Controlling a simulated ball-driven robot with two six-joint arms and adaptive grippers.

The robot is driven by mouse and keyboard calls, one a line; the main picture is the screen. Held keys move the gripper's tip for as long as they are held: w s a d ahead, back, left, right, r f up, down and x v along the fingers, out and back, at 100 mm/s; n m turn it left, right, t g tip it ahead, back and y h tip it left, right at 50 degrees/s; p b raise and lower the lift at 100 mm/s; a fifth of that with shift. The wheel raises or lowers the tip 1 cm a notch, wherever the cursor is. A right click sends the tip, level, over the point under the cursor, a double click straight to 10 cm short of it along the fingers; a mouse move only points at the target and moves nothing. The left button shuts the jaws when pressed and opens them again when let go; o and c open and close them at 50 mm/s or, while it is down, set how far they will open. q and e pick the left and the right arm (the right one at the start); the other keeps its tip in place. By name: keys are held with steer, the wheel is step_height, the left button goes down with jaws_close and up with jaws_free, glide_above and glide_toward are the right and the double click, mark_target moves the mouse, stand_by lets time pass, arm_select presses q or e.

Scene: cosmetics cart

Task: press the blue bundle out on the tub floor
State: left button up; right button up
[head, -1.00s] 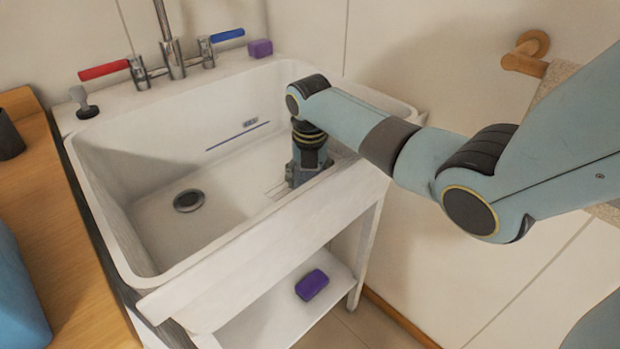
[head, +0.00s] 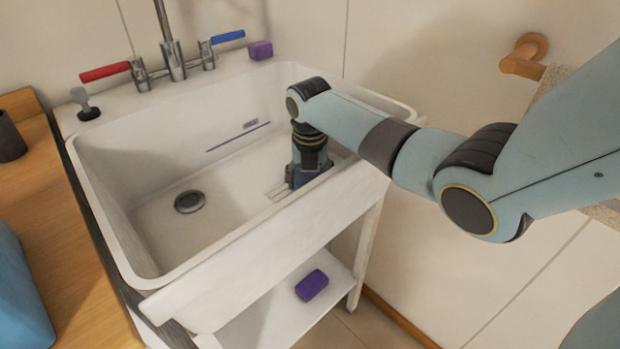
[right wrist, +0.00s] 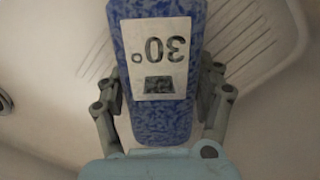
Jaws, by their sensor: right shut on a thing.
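In the right wrist view, the blue mottled bundle (right wrist: 160,122) with a white label reading 30° lies between the two fingers of my right gripper (right wrist: 162,110). The gripper is shut on it. In the head view, my right gripper (head: 304,172) points down inside the white tub (head: 250,170) at its right end, low near the floor. Only a dark blue bit of the bundle shows there; the rest is hidden by the gripper and the tub's front wall. Whether the bundle touches the floor I cannot tell. My left gripper is not in view.
The tub floor is bare around the drain (head: 189,201). Red (head: 105,72) and blue (head: 228,37) tap handles stand at the back. Purple blocks lie on the back rim (head: 261,50) and the lower shelf (head: 312,285). A wooden counter (head: 60,240) adjoins at left.

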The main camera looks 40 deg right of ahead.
steer(key=shift+p, duration=0.65)
stand_by(1.4)
steer(key=shift+s+f+p, duration=0.1)
steer(key=shift+p, duration=0.95)
stand_by(2.4)
step_height(320, 180, up, 15)
steer(key=p, duration=1.5)
